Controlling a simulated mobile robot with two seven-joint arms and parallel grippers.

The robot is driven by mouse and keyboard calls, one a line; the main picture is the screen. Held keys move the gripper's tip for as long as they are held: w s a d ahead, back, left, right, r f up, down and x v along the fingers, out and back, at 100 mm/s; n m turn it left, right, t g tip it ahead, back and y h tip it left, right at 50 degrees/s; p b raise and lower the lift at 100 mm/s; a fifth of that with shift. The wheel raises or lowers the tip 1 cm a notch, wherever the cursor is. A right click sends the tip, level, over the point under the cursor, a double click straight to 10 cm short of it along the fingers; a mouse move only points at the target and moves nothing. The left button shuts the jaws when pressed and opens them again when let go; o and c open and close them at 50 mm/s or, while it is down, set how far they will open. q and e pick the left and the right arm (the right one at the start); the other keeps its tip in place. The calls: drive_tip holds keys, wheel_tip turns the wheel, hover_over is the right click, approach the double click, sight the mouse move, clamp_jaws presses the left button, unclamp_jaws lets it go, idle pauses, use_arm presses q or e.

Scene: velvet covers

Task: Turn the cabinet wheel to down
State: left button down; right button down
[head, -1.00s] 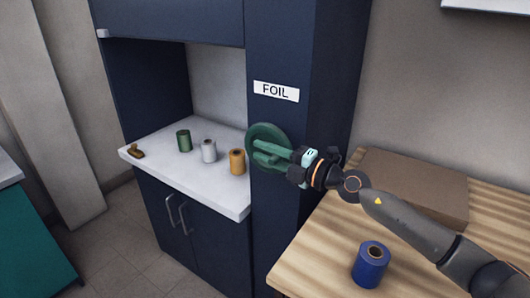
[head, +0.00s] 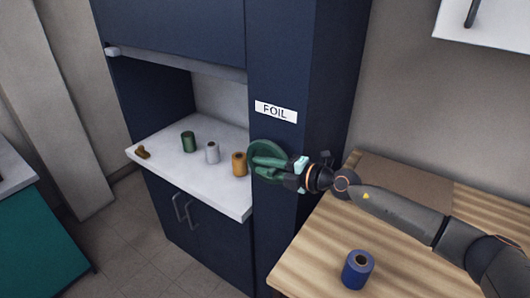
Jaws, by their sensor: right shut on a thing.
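The green wheel (head: 266,151) sits on the dark blue cabinet (head: 283,60), below a white label reading FOIL. My right gripper (head: 285,171) is at the wheel's front, shut on its green handle bar. The fingers cover part of the bar, so the wheel's exact angle is hard to read. My left gripper does not show.
A white counter (head: 215,195) left of the wheel bears a green roll (head: 188,142), a silver roll (head: 212,153), a gold roll (head: 239,164) and a small brown item (head: 143,153). A wooden table (head: 310,262) with a blue roll (head: 357,270) lies below my right arm.

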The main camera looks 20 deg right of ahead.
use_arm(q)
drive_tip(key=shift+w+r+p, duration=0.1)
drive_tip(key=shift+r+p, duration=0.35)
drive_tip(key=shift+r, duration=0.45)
use_arm(e)
drive_tip(key=shift+w+a+r+g+h, duration=0.15)
drive_tip(key=shift+g+h, duration=0.45)
drive_tip(key=shift+g, duration=0.15)
drive_tip(key=shift+w+a+r+g+h, duration=0.1)
drive_tip(key=shift+w+g+h, duration=0.05)
drive_tip(key=shift+g+h, duration=0.55)
drive_tip(key=c, duration=0.7)
unclamp_jaws()
use_arm(q)
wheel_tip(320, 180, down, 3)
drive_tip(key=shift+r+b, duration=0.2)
drive_tip(key=shift+b, duration=1.05)
use_arm(e)
drive_tip(key=v, duration=1.2)
drive_tip(key=shift+r, duration=0.25)
drive_tip(key=shift+d, duration=0.1)
